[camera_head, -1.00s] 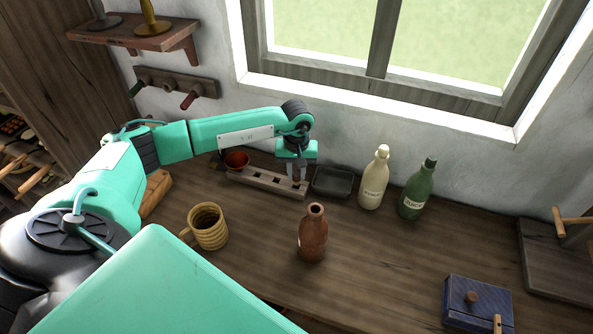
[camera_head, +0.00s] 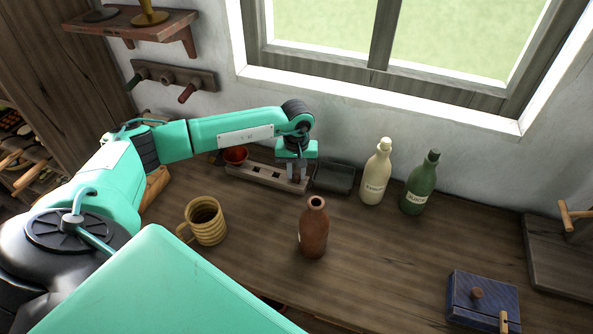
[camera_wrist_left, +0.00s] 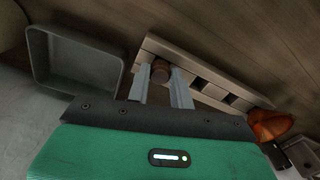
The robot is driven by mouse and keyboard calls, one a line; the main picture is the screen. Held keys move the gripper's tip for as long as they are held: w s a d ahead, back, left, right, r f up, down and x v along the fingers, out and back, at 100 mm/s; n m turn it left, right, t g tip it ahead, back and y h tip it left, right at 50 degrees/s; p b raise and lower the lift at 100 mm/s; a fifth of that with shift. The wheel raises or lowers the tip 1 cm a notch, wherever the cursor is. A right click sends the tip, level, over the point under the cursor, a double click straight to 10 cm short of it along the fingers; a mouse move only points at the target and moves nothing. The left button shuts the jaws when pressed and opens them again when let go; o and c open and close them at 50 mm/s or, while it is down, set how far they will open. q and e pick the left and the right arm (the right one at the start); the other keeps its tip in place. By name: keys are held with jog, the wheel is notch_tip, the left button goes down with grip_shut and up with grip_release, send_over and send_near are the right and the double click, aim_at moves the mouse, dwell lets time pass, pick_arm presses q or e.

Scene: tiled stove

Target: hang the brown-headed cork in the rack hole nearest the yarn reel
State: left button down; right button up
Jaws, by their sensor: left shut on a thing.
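The wooden rack (camera_head: 240,171), a long bar with a row of square holes, lies on the worktop near the wall; it also shows in the left wrist view (camera_wrist_left: 215,93). My left gripper (camera_head: 297,180) points down at the rack's right end. In the left wrist view its fingers (camera_wrist_left: 160,78) are shut on the brown-headed cork (camera_wrist_left: 159,70), whose round brown head shows at that end of the rack. The cork's lower part is hidden, so I cannot tell how deep it sits. I cannot clearly make out the yarn reel. My right gripper is out of view.
A dark tray (camera_head: 334,177) is close right of the gripper, with a cream bottle (camera_head: 375,180) and green bottle (camera_head: 419,187) beyond. A reddish cup (camera_head: 235,155) stands by the rack's left end. A yellow mug (camera_head: 207,226) and brown bottle (camera_head: 313,232) stand in front.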

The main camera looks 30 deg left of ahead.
aim_at(296, 174)
pick_arm(q)
jog(key=shift+f, duration=0.2)
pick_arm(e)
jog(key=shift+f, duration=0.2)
pick_arm(q)
jog(key=c, duration=1.1)
grip_release()
jog(key=shift+c, duration=0.2)
jog(key=shift+r, duration=0.15)
jog(key=shift+r, duration=0.3)
notch_tip(296, 174, up, 13)
jog(key=b, duration=0.2)
jog(key=shift+b, duration=0.4)
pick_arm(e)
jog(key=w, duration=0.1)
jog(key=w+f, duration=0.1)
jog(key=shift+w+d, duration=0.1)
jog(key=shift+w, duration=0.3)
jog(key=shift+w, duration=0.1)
